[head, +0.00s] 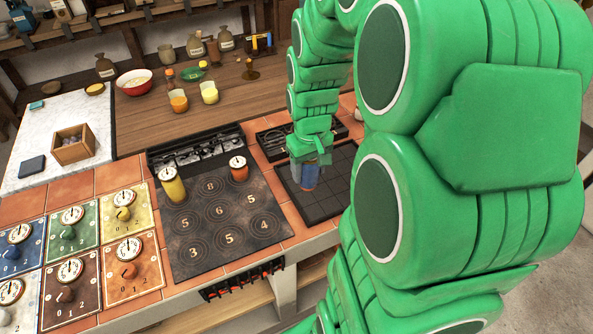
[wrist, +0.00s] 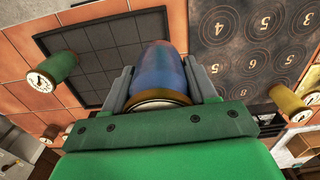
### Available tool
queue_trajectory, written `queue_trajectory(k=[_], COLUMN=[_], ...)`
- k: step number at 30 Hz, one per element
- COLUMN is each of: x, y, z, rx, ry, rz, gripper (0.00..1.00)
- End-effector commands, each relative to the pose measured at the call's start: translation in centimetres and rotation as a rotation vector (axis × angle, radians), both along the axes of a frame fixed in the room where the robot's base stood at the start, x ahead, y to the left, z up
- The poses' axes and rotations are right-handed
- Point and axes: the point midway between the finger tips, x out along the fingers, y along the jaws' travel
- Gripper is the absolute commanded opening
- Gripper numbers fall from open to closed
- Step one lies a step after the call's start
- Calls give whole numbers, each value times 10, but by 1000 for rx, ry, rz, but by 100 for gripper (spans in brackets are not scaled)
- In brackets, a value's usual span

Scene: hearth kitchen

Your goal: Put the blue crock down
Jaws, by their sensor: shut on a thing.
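The blue crock (head: 307,178) is between the fingers of my gripper (head: 308,163) in the head view, over the black gridded mat (head: 318,205). In the wrist view the blue crock (wrist: 162,72) fills the space between the two grey fingers of my gripper (wrist: 160,88), which is shut on it. A pale round face with a brown rim shows at its near end. The gridded mat (wrist: 90,62) lies behind and left of it there. I cannot tell whether the crock touches the mat.
The dark numbered hob (head: 215,232) lies left of the mat, with a yellow crock (head: 173,187) and an orange crock (head: 239,172) on it. A green crock (wrist: 62,66) stands at the mat's edge in the wrist view. My arm hides the area right of the mat.

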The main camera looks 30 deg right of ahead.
Motion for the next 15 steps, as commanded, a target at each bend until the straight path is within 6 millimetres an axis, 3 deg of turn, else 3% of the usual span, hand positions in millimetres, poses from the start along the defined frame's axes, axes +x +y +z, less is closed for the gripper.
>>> queue_trajectory(k=[8,15], x=[0,10], y=[6,40], z=[0,-7], rx=[0,0], ry=[0,1], rz=[13,96], gripper=[11,11])
